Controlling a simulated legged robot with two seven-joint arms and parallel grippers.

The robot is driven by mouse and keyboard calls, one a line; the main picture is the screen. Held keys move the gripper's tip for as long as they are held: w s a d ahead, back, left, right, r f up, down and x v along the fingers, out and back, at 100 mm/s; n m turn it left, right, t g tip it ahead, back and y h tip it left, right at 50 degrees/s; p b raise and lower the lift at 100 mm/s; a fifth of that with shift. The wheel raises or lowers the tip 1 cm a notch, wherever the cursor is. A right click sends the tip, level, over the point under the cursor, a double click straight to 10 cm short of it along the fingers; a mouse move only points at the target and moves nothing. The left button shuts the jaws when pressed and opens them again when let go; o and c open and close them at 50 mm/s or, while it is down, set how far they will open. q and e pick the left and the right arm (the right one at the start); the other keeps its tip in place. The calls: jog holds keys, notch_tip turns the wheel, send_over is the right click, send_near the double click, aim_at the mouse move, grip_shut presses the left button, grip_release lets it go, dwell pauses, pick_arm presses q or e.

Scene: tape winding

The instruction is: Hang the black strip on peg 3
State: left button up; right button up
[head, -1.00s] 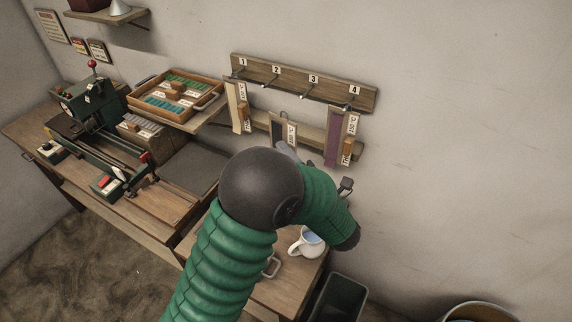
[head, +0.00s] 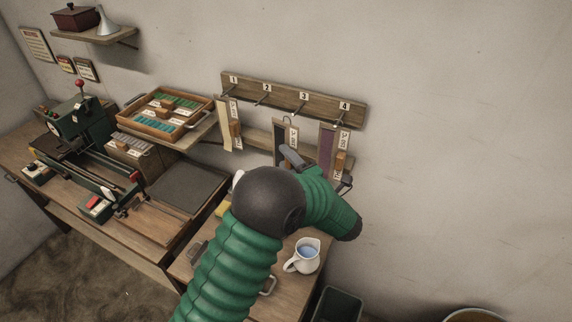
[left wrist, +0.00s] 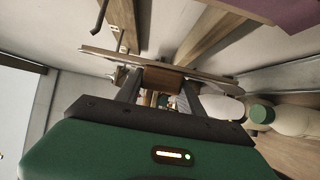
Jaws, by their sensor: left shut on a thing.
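The black strip (head: 279,143), with a white label and a wire hook on top, hangs upright in front of the rack. My left gripper (head: 292,157) is shut on it from below, partly hidden by my arm. In the left wrist view the fingers (left wrist: 163,90) close on the strip's wooden block (left wrist: 163,78). Peg 3 (head: 297,109) sticks out under its number plate. The hook is just below and left of the peg's tip; I cannot tell whether they touch. My right gripper is not in view.
A cream strip (head: 224,125) hangs at peg 1 and a purple strip (head: 326,142) at peg 4, close right of the black one. A ledge (head: 257,138) runs behind. A white jug (head: 303,256) stands on the bench below. The wall to the right is bare.

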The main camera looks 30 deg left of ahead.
pick_arm(q)
jog(key=shift+w+a+f, duration=0.1)
jog(key=shift+w+a, duration=0.05)
jog(key=shift+w, duration=0.5)
jog(key=shift+w+d, duration=0.15)
jog(key=shift+w, duration=0.45)
jog(key=shift+w+d, duration=0.15)
jog(key=shift+w, duration=0.45)
jog(key=shift+w+a+f+b, duration=0.15)
jog(key=shift+w+b, duration=0.1)
jog(key=shift+w, duration=0.2)
jog(key=shift+w+f+b, duration=0.15)
jog(key=shift+w+b, duration=0.05)
jog(key=shift+w, duration=0.25)
jog(key=shift+b, duration=0.4)
grip_shut()
